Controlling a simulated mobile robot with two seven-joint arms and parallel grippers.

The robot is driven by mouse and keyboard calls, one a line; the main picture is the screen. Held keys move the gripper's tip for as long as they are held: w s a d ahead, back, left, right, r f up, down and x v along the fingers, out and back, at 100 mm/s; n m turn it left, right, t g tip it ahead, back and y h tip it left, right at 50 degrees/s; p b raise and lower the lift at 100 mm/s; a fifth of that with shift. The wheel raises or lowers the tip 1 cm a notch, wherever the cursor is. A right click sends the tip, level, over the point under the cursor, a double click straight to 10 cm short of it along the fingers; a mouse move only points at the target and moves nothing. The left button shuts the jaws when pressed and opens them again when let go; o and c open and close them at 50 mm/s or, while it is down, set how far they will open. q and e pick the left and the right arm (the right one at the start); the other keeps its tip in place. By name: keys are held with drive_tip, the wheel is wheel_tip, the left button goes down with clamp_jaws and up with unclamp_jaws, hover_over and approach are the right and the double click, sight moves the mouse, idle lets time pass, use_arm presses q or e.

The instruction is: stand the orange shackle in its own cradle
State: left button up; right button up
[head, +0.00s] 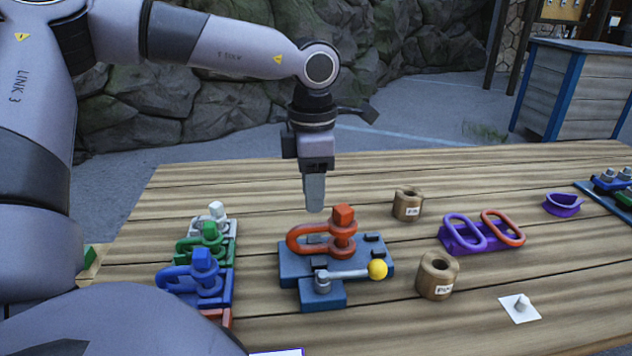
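The orange shackle (310,237), with its upright pin and square head, lies on a blue fixture (293,264) in the middle of the table. My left gripper (314,195) points down just above and behind the shackle, apart from it. Its fingers overlap in this view, so I cannot tell its opening; nothing shows in it. At the left stands a row of cradles holding a white shackle (217,212), a green shackle (209,234) and a blue shackle (202,264). An orange-red cradle (226,318) at the row's near end is mostly hidden by my arm. My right gripper is out of view.
A lever with a yellow knob (377,269) crosses the fixture's front. Two tan spools (408,204) (437,276) stand to its right. Further right are a purple holder with purple and orange links (464,232), a purple thimble (562,204) and a white card (519,309).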

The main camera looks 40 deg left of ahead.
sight(314, 223)
use_arm(q)
wheel_tip(314, 223, down, 6)
drive_tip(key=b, duration=0.4)
drive_tip(key=shift+r, duration=0.2)
drive_tip(key=shift+w+f+b, duration=0.1)
drive_tip(key=shift+f+b, duration=0.45)
drive_tip(key=shift+r, duration=0.1)
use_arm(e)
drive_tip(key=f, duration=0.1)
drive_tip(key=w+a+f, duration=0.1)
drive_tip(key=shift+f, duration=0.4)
use_arm(q)
clamp_jaws()
drive_tip(key=shift+w+r+p, duration=0.1)
drive_tip(key=shift+r+p, duration=0.25)
drive_tip(key=shift+r, duration=0.1)
drive_tip(key=shift+r+p, duration=1.3)
drive_tip(key=shift+r, duration=0.85)
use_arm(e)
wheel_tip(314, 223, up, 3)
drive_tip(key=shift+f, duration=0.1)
